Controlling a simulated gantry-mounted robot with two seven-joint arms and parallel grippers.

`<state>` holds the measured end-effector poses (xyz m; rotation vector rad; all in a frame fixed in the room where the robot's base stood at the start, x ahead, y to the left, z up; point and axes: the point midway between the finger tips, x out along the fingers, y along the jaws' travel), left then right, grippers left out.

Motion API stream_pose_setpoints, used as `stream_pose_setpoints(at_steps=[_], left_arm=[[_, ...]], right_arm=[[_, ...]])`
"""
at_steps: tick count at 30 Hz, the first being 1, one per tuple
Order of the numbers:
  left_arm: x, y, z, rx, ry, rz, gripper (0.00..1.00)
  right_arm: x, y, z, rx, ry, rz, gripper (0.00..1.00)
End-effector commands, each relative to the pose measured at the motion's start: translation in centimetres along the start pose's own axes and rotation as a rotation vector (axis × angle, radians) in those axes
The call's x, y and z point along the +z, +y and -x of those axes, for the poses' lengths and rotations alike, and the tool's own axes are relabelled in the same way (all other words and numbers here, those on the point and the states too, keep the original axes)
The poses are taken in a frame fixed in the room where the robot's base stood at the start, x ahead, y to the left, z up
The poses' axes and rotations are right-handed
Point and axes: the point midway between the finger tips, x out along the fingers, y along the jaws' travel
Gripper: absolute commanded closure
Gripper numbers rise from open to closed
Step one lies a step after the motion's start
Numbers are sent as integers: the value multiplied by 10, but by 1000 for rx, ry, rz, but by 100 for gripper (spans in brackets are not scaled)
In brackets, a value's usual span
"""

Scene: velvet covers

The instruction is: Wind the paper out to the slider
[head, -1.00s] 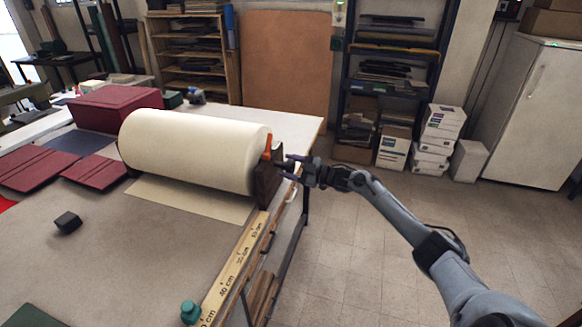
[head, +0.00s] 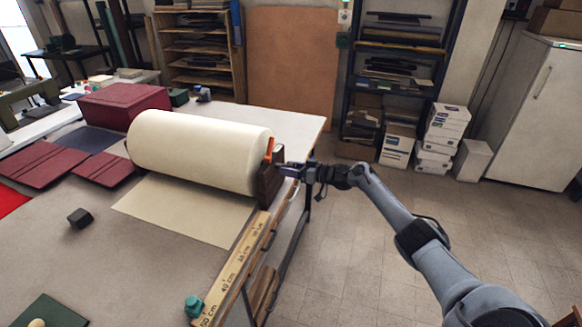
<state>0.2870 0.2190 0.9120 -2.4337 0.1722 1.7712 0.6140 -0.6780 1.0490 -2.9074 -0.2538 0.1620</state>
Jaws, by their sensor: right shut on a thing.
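A big cream paper roll (head: 195,148) lies on its stand on the table, with a flat sheet of paper (head: 185,210) drawn out from under it toward the front. An orange crank part (head: 269,149) and a dark end bracket (head: 270,185) are at the roll's right end. My right gripper (head: 288,171) is shut at that end, on what looks like the crank's handle; the grip is small and partly hidden. A wooden ruler (head: 238,265) marked in cm runs along the table's right edge. The teal slider (head: 194,306) sits near its front end. My left gripper is not in view.
Dark red covers (head: 40,167) lie left of the roll, and a maroon box (head: 122,105) stands behind. A small black block (head: 79,218) is on the table left of the sheet. A green board (head: 52,311) is at the front left. The table between sheet and slider is clear.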

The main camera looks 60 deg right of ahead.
Motion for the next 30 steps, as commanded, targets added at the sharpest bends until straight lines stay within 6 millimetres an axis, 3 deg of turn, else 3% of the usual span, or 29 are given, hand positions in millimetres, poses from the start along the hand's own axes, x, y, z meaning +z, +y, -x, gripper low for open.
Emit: stream_pose_setpoints(at_steps=[14,30], left_arm=[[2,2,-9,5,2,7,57],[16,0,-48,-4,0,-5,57]], right_arm=[[0,3,0,-32,-33,-450,94],[4,6,-1,-69,-80,-959,94]])
